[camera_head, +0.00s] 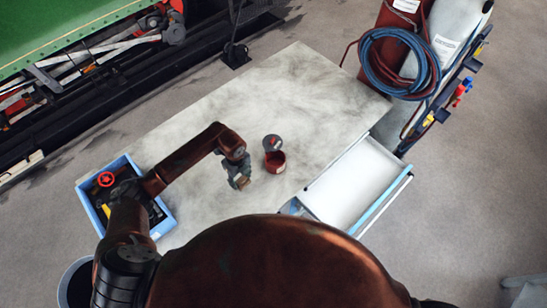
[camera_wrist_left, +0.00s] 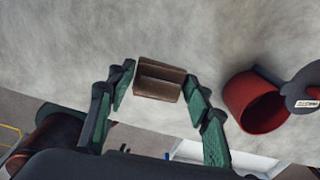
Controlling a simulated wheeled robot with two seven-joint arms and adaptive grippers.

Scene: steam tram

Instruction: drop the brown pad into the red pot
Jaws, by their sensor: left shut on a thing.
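A brown pad (camera_wrist_left: 158,79) sits between the green-lined fingers of my left gripper (camera_wrist_left: 160,92) in the left wrist view. My left gripper (camera_head: 240,180) is shut on the pad, over the grey worktop. In the head view I cannot make out the pad clearly. The red pot (camera_head: 274,164) stands on the worktop just right of my left gripper, with its mouth open. It also shows in the left wrist view (camera_wrist_left: 250,108), right of the fingers and apart from them. A dark grey round lid (camera_head: 272,142) is at the pot's far side. My right gripper is not in view.
A blue crate (camera_head: 84,203) with tools stands at the worktop's left end, under my left arm. An open white drawer (camera_head: 352,185) juts out at the right. Hoses (camera_head: 400,62) and cylinders stand beyond the right end. The worktop (camera_head: 300,85) behind the pot is clear.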

